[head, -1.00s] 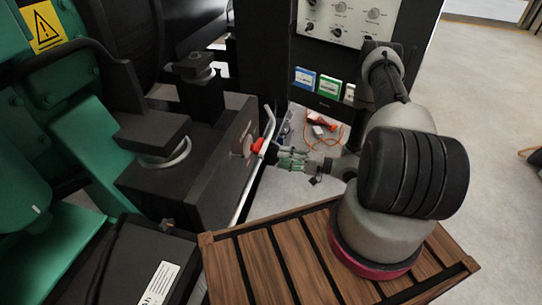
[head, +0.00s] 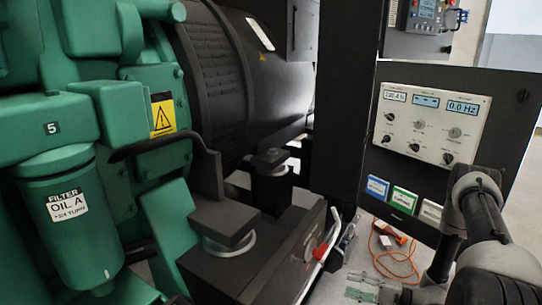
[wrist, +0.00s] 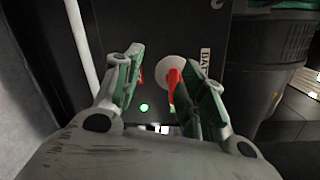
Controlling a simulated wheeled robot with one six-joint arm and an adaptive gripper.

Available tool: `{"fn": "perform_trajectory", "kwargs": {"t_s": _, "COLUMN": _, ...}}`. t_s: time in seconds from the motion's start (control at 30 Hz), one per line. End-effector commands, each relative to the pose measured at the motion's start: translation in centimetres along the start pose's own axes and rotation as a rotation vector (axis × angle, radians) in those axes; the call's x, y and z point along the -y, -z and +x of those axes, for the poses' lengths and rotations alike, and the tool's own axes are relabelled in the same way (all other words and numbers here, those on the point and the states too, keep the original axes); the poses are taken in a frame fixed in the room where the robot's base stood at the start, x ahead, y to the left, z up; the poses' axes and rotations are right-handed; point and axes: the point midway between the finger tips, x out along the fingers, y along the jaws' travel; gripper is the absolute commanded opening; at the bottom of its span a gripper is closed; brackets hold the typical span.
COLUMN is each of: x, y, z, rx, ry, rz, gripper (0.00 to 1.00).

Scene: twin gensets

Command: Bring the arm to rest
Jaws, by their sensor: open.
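My gripper (wrist: 162,75) is open and empty in the wrist view, with its two green-padded fingers spread. A red switch handle (wrist: 173,88) on a pale round disc (wrist: 172,66) shows beyond the fingers, close to the right one, which covers part of its surroundings. I cannot tell whether they touch. In the head view my gripper (head: 365,288) is low in the picture, right of and below the red handle (head: 321,251) on the dark battery box (head: 265,262). My arm (head: 478,225) reaches in from the lower right.
The green engine (head: 95,120) with its oil filter (head: 72,215) fills the left. A control panel (head: 428,125) stands at the right behind my arm. A pale pipe (head: 318,268) runs beside the box. An orange cable (head: 398,268) lies on the floor.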

Motion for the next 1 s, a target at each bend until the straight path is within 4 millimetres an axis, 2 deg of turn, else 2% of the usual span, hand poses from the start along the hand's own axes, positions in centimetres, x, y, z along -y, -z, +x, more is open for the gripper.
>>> {"fn": "perform_trajectory", "kwargs": {"t_s": 0.03, "x": -1.0, "y": -2.1, "z": -0.3, "rx": 0.049, "ry": -0.039, "rz": 0.101, "gripper": 0.41}}
{"fn": "perform_trajectory", "kwargs": {"t_s": 0.07, "x": -1.5, "y": -3.3, "z": -0.6, "rx": 0.079, "ry": -0.064, "rz": 0.16, "gripper": 0.41}}
{"fn": "perform_trajectory", "kwargs": {"t_s": 0.13, "x": -1.4, "y": -5.7, "z": -1.8, "rx": 0.149, "ry": -0.145, "rz": 0.275, "gripper": 0.41}}
{"fn": "perform_trajectory", "kwargs": {"t_s": 0.2, "x": -0.4, "y": -7.7, "z": -3.1, "rx": 0.212, "ry": -0.238, "rz": 0.355, "gripper": 0.41}}
{"fn": "perform_trajectory", "kwargs": {"t_s": 0.37, "x": 2.6, "y": -10.7, "z": -5.8, "rx": 0.301, "ry": -0.441, "rz": 0.435, "gripper": 0.41}}
{"fn": "perform_trajectory", "kwargs": {"t_s": 0.67, "x": 10.7, "y": -14.9, "z": -11.8, "rx": 0.334, "ry": -0.899, "rz": 0.383, "gripper": 0.41}}
{"fn": "perform_trajectory", "kwargs": {"t_s": 1.0, "x": 20.4, "y": -18.3, "z": -16.9, "rx": 0.186, "ry": -1.298, "rz": 0.086, "gripper": 0.41}}
